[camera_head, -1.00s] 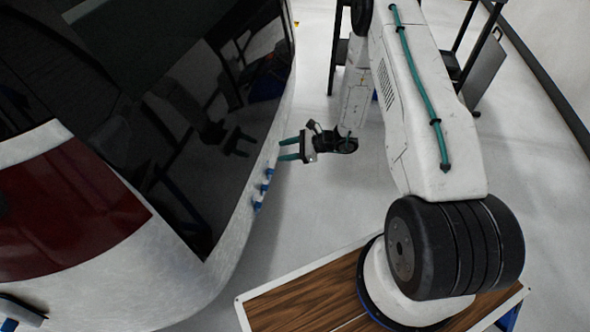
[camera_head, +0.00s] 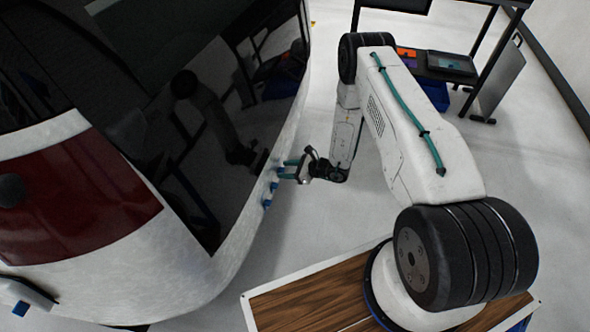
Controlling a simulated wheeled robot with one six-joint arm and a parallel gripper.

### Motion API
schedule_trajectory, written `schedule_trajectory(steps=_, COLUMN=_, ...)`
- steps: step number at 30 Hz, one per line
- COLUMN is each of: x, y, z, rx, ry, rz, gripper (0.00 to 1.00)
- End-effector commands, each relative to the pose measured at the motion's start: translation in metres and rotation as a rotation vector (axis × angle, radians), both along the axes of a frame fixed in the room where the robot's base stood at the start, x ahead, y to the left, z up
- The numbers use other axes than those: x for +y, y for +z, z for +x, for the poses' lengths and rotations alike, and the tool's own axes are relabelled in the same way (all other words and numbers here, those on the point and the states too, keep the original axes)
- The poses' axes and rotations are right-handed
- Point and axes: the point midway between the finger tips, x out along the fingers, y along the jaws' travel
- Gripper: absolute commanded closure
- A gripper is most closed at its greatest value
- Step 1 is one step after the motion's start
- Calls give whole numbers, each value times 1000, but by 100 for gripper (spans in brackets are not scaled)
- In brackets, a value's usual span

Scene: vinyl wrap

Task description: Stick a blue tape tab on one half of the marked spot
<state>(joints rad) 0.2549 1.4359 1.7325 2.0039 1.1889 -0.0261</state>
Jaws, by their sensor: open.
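Small blue tape tabs (camera_head: 273,187) sit in a short column along the right edge of the white vehicle body (camera_head: 239,245). My gripper (camera_head: 284,169), with teal fingers, is open at the upper end of this column. Its fingertips are at or very near the topmost tab; I cannot tell whether they touch it. The fingers partly hide that tab. I cannot make out the marked spot in this view.
The vehicle's dark glass (camera_head: 190,130) and dark red panel (camera_head: 75,195) fill the left side. A dark-framed cart (camera_head: 447,65) holding a tray stands at the back right. Clear pale floor lies between the vehicle and my arm.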

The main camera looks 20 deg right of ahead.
Motion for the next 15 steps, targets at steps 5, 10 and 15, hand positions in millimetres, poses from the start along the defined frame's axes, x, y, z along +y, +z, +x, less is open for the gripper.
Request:
schedule_trajectory(steps=5, x=2, y=-1, z=1, rx=0, ry=1, rz=0, gripper=52)
schedule_trajectory(steps=10, x=2, y=-1, z=1, rx=0, ry=0, rz=0, gripper=66)
schedule_trajectory(steps=15, x=1, y=-1, z=1, rx=0, ry=0, rz=0, gripper=100)
